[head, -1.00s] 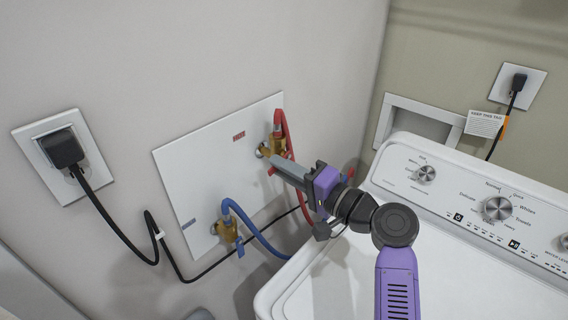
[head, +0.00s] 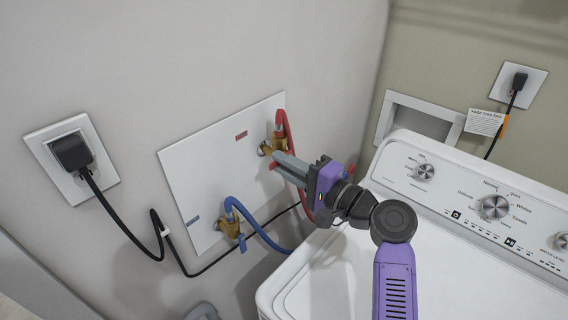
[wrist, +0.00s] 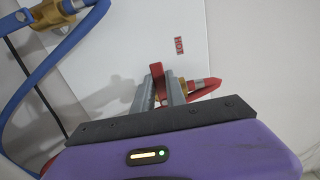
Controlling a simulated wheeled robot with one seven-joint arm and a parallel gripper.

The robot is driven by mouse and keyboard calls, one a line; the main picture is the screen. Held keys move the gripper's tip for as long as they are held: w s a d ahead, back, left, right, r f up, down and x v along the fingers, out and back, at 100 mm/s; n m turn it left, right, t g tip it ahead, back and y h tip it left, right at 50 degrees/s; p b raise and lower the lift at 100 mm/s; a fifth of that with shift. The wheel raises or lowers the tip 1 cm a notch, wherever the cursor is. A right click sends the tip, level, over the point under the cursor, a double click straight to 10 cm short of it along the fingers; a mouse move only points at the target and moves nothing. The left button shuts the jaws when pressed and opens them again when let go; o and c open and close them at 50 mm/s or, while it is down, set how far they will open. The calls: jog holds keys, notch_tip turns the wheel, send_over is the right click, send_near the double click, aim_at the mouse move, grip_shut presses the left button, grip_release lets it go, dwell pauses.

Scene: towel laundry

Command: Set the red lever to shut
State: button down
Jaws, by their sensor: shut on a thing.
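The red lever (wrist: 158,80) sits on the brass hot-water valve (wrist: 178,90), below a red HOT label (wrist: 179,46). My gripper (wrist: 160,88) is shut on the lever, one grey finger on each side, and the lever's end sticks out past the fingertips. In the head view, my gripper (head: 278,161) reaches the valve from the right, and only a small bit of the red lever (head: 272,167) shows beside the fingers. The fingers hide most of it, so its exact angle is hard to tell.
A red hose (head: 290,135) loops over the hot valve close to my gripper. A blue hose (head: 262,237) and cold valve (head: 229,226) are lower left on the white panel (head: 195,170). The washer (head: 330,270) stands at right. A black cord (head: 125,228) hangs at left.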

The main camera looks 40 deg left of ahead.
jog(key=c, duration=1.4)
grip_release()
jog(key=shift+o, duration=0.2)
jog(key=shift+d, duration=0.15)
jog(key=d+b, duration=0.2)
jog(key=d, duration=0.5)
jog(key=shift+s+d, duration=0.3)
